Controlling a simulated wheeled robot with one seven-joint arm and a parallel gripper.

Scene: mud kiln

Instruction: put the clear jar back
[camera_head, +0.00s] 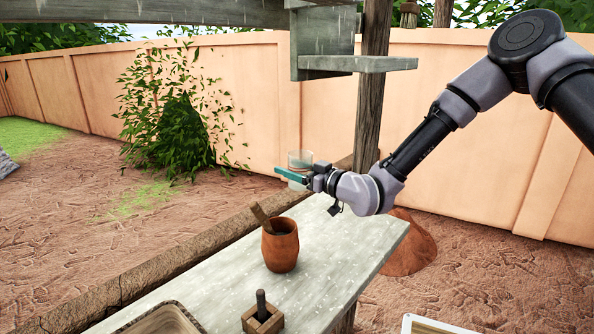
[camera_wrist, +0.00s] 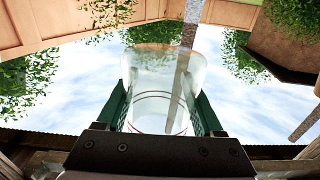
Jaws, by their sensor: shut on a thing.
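The clear jar (camera_head: 300,162) is a see-through cylinder held up above the far end of the stone tabletop (camera_head: 340,235). My gripper (camera_head: 293,176) is shut on it, with green fingers at its sides. In the wrist view the jar (camera_wrist: 165,85) stands between the two green fingers of my gripper (camera_wrist: 160,110), with sky and wall showing through it. The jar looks empty. It is clear of the tabletop and touches nothing else that I can see.
A brown clay pot (camera_head: 281,248) with a wooden tool stands on the tabletop. A small wooden block with a peg (camera_head: 262,315) and a tray (camera_head: 160,318) are at the near end. A grey wooden shelf (camera_head: 357,63) juts out by a post (camera_head: 371,100) above my gripper.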

